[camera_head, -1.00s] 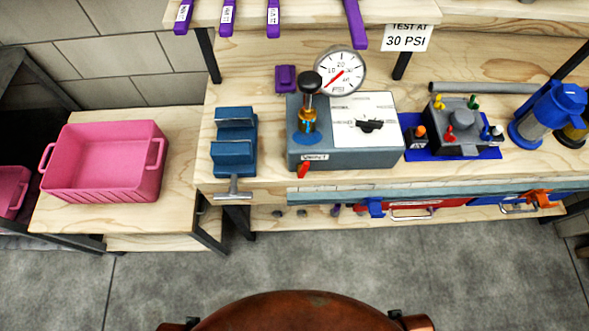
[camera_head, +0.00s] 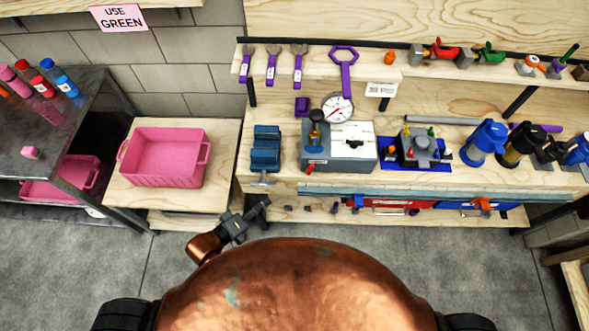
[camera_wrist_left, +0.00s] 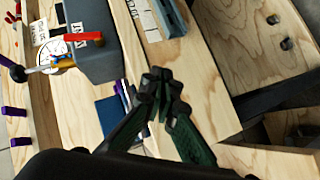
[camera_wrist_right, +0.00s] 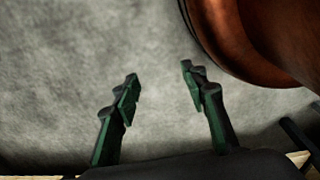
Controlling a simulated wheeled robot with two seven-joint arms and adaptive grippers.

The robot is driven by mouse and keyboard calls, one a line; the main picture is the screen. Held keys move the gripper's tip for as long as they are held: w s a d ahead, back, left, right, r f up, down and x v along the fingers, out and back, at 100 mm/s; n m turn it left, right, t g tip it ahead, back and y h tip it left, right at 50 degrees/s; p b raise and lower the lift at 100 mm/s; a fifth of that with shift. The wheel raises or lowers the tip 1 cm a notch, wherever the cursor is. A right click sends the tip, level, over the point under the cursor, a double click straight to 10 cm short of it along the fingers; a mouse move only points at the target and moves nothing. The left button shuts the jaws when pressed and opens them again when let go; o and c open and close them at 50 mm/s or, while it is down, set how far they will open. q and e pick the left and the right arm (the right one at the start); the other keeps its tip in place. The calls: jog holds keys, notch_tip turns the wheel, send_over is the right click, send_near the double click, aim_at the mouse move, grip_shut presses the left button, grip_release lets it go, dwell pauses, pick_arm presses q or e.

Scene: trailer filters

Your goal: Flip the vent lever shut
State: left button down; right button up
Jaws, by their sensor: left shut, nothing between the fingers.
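The vent lever (camera_head: 311,168) is a small red handle low on the front left of the grey test box (camera_head: 362,164). In the left wrist view the red lever (camera_wrist_left: 84,38) sticks out from the box face (camera_wrist_left: 98,58), apart from my fingers. My left gripper (camera_head: 264,206) is below the bench's front edge, left of and lower than the lever. Its fingertips (camera_wrist_left: 160,82) are together with nothing between them. My right gripper (camera_wrist_right: 160,84) is open and empty over bare floor, and is not seen in the head view.
A blue vise (camera_head: 265,150) stands left of the box, its T-handle overhanging the edge. A pressure gauge (camera_head: 337,109) and a black-knobbed plunger (camera_head: 316,128) rise from the box. A pink bin (camera_head: 163,158) sits on a lower side table. The floor before the bench is clear.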

aim_at(310, 170)
pick_arm(q)
notch_tip(310, 170, up, 12)
jog(key=w+d+n+t+h+p, duration=0.1)
jog(key=n+h+p, duration=0.1)
jog(key=p, duration=0.3)
jog(key=shift+h, duration=0.5)
pick_arm(e)
jog(key=s+d+r, duration=0.2)
jog(key=s, duration=0.5)
jog(key=shift+d+r, duration=0.15)
jog(key=shift+r, duration=0.25)
pick_arm(q)
jog(key=shift+w+d, duration=0.1)
jog(key=shift+w, duration=0.05)
jog(key=x, duration=0.7)
jog(key=s+d+x, duration=0.1)
jog(key=x, duration=0.3)
jog(key=shift+w+d+f+p, duration=0.1)
jog(key=shift+w+d+p, duration=0.1)
jog(key=shift+d+p, duration=0.15)
jog(key=shift+d+f, duration=0.15)
jog(key=shift+d, duration=0.5)
pick_arm(e)
jog(key=shift+r, duration=0.25)
